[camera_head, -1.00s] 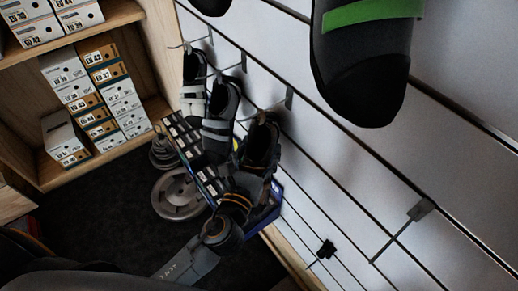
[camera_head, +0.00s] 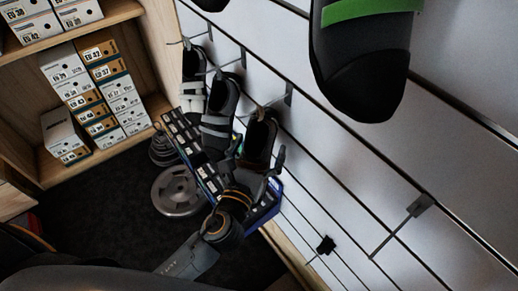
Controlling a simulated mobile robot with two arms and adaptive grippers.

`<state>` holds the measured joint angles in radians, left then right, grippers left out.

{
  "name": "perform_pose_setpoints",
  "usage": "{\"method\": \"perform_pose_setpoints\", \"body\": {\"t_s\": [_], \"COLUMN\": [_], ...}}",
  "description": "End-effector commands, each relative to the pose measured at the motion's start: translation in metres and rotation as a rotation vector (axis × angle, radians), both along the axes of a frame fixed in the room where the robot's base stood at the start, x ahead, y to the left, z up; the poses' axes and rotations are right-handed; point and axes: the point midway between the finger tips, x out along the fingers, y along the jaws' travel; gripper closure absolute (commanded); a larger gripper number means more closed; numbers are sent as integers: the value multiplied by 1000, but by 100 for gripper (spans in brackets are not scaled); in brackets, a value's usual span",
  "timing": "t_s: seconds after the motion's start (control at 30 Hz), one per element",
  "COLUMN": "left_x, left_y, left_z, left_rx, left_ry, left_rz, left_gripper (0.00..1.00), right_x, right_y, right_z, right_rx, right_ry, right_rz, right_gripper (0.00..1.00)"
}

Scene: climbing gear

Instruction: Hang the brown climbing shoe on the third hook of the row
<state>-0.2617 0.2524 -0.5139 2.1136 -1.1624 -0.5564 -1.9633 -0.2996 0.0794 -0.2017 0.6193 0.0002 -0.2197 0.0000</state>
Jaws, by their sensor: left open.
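The brown climbing shoe (camera_head: 260,140) hangs toe down at the third hook (camera_head: 288,92) along the slatted wall, counting from the far end. The join between its heel and the hook is small and dark. My left gripper (camera_head: 257,168) is open just below and around the lower part of the shoe, with one finger on its right side. The gripper hides the toe, and I cannot tell whether a finger touches it. Grey shoes hang on the first (camera_head: 194,82) and second (camera_head: 220,108) hooks. My right gripper is not in view.
A blue-edged rack with dark and white items (camera_head: 190,150) stands behind the gripper. An empty hook (camera_head: 418,206) is farther right on the wall. A large green-strapped shoe (camera_head: 362,60) hangs close above. Shoe boxes (camera_head: 85,95) fill the left shelf.

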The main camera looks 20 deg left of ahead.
Motion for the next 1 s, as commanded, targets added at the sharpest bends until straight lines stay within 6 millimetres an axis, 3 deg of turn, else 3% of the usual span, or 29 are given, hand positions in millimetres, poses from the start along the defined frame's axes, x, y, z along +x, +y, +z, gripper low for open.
{"method": "perform_pose_setpoints", "body": {"t_s": [0.17,0.5,0.7,1.0], "left_x": [-15,-81,-111,-122], "left_y": [0,2,3,4], "left_z": [-1,-1,0,2], "left_rx": [0,2,2,0], "left_ry": [2,4,2,-3], "left_rz": [-1,-1,-1,0], "left_gripper": [11,11,11,11], "right_x": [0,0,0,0], "right_y": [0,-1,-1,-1], "right_z": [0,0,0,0], "right_rx": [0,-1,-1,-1], "right_ry": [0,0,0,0], "right_rz": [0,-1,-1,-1], "right_gripper": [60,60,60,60]}}
